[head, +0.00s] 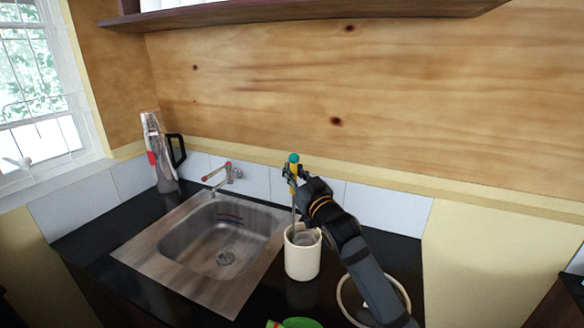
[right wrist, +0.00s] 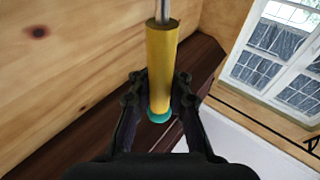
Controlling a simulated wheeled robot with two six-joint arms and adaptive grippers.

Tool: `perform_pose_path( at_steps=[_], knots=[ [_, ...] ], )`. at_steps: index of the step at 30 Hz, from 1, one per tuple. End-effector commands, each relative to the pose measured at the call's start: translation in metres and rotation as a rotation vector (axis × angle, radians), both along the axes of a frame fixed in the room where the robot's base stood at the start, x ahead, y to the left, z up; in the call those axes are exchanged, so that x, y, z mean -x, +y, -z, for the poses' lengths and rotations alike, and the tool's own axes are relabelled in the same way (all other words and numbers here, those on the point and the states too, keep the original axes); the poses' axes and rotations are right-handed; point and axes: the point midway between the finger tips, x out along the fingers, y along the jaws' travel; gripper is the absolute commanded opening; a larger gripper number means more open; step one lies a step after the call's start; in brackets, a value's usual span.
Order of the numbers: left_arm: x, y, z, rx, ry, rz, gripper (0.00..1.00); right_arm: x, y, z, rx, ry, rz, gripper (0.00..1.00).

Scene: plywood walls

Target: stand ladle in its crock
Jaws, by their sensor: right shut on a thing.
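The ladle (head: 293,186) has a yellow handle with a teal end and a thin metal shaft. It is upright, with its shaft running down to the mouth of the cream crock (head: 302,262). A grey, bowl-like shape shows at the crock's mouth, but I cannot tell how deep it sits. My right gripper (head: 293,173) is shut on the yellow handle near its teal end. In the right wrist view the handle (right wrist: 161,72) lies between the fingers of my right gripper (right wrist: 160,98). My left gripper is not in view.
A steel sink (head: 185,290) with a tap (head: 222,174) is left of the crock. A jug-like appliance (head: 162,155) stands in the back corner. A green object (head: 295,323) is at the front edge.

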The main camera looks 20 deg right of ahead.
Motion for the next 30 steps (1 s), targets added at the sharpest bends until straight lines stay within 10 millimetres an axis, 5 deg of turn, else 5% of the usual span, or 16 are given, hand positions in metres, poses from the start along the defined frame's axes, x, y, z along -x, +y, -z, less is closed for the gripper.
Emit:
perform_pose_path(
  at_steps=[9, 21, 22, 28, 30],
  knots=[
    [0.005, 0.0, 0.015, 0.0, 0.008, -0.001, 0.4, 0.0, 0.0, 0.023, 0.0, -0.001, 0.0, 0.0],
    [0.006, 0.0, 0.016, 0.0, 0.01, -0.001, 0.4, 0.0, 0.0, 0.025, 0.0, -0.001, 0.0, 0.0],
    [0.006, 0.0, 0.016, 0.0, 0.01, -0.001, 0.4, 0.0, 0.0, 0.025, 0.0, -0.001, 0.0, 0.17],
    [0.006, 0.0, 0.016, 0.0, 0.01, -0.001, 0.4, 0.0, 0.0, 0.025, 0.0, -0.001, 0.0, 0.44],
    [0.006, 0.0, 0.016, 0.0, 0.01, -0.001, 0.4, 0.0, 0.0, 0.025, 0.0, -0.001, 0.0, 0.44]
  ],
)
